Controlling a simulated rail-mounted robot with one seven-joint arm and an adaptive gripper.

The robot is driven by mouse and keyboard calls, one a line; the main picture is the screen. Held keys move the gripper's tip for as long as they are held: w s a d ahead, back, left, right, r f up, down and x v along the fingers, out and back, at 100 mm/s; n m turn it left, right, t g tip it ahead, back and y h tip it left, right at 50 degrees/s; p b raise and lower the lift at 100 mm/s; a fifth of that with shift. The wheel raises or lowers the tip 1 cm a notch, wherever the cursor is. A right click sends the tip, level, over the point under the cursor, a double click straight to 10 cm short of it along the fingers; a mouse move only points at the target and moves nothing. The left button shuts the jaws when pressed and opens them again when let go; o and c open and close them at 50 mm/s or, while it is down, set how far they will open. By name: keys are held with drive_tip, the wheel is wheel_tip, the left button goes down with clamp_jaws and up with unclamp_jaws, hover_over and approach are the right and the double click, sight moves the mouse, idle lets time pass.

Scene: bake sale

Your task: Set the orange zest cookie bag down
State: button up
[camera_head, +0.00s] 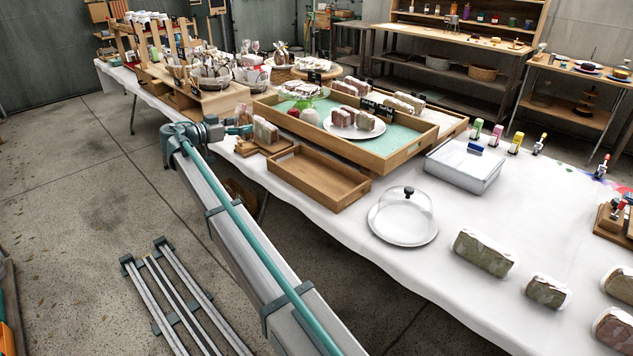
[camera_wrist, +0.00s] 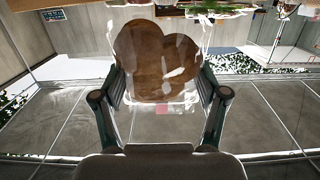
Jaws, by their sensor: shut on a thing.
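In the wrist view, my gripper (camera_wrist: 160,85) is shut on the orange zest cookie bag (camera_wrist: 158,62), a clear bag with large round brown cookies inside. One finger presses on each side of the bag. In the head view, my gripper (camera_head: 241,130) is at the front left edge of the white-covered table, beside a small wooden board. The held bag cannot be told clearly there. A wrapped brown-pink item (camera_head: 265,131) shows just right of the fingers; I cannot tell whether it touches them.
An empty wooden tray (camera_head: 318,181) lies right of my gripper. A large tray (camera_head: 405,150) with a green lining and wrapped loaves stands behind it.

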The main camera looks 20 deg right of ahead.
drive_tip(key=shift+s+t+h, duration=0.15)
drive_tip(key=shift+t+h, duration=0.15)
drive_tip(key=shift+h, duration=0.2)
drive_tip(key=shift+s+d+f, duration=0.1)
drive_tip(key=shift+d+f, duration=0.05)
drive_tip(key=shift+d, duration=0.15)
drive_tip(key=s+d+f, duration=0.1)
drive_tip(key=d+f, duration=0.2)
drive_tip(key=d, duration=0.1)
drive_tip(key=s+d+f, duration=0.1)
drive_tip(key=d+f, duration=0.2)
drive_tip(key=d, duration=0.1)
drive_tip(key=s+d+f, duration=0.1)
drive_tip(key=d+f, duration=0.2)
drive_tip(key=d, duration=0.1)
drive_tip(key=shift+s+d+f, duration=0.15)
drive_tip(key=shift+d, duration=0.2)
drive_tip(key=shift+d+f+b, duration=0.15)
drive_tip(key=shift+f+b, duration=0.2)
drive_tip(key=shift+f, duration=1.35)
drive_tip(key=shift+f, duration=0.15)
drive_tip(key=o, duration=0.8)
